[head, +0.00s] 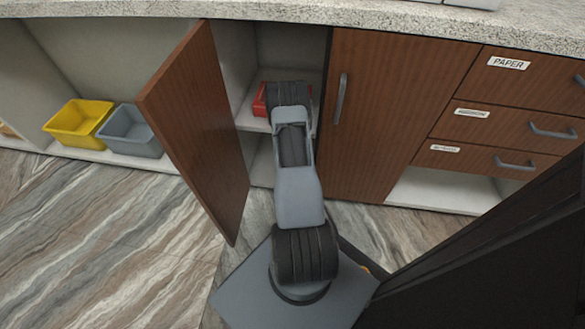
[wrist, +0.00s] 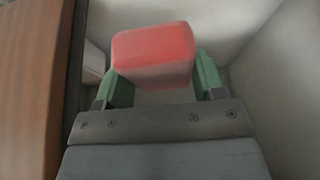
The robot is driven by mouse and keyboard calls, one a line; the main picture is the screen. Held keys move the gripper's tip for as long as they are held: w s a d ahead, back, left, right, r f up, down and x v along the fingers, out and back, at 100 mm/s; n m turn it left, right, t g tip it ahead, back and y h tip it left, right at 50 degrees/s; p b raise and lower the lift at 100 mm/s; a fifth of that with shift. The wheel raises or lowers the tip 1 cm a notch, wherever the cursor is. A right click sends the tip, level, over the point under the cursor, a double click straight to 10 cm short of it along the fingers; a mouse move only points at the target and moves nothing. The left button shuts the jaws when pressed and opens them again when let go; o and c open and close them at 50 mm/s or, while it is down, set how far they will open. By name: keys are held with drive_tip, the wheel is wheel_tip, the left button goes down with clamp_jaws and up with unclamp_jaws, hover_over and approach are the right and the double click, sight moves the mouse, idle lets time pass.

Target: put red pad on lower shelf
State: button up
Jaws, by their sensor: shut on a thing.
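The red pad (wrist: 153,52) is a rounded red block held between the two green fingers of my gripper (wrist: 160,80) in the wrist view. In the head view the red pad (head: 259,100) shows only in part beside my arm, inside the open cabinet. My arm hides the gripper fingers there. An inner shelf (head: 248,120) crosses the cabinet at about the pad's height in the picture. Below it is a lower space (head: 262,172), partly hidden by my arm. I cannot tell whether the pad touches a shelf.
The cabinet's wooden door (head: 195,130) stands open to the left of my arm. A closed door (head: 385,110) is on the right, with drawers (head: 520,75) beyond. A yellow bin (head: 78,122) and a grey bin (head: 130,132) stand at the left. The floor at left is clear.

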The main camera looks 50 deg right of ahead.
drive_tip(key=w+d, duration=0.1)
drive_tip(key=w+f, duration=0.1)
drive_tip(key=w+d+f, duration=0.1)
drive_tip(key=shift+w+d+f+b, duration=0.2)
drive_tip(key=shift+w+d+b, duration=0.1)
drive_tip(key=shift+w+b, duration=0.1)
drive_tip(key=w+d+f, duration=0.1)
drive_tip(key=w+f, duration=0.1)
drive_tip(key=f, duration=0.1)
drive_tip(key=w+d+f+b, duration=0.1)
drive_tip(key=shift+w+d+f, duration=0.3)
drive_tip(key=shift+f, duration=0.1)
drive_tip(key=shift+w+d+f, duration=0.2)
drive_tip(key=shift+w+f, duration=0.1)
drive_tip(key=shift+f, duration=0.2)
drive_tip(key=shift+f+b, duration=1.4)
drive_tip(key=shift+f, duration=0.15)
drive_tip(key=o, duration=1)
drive_tip(key=shift+f, duration=0.1)
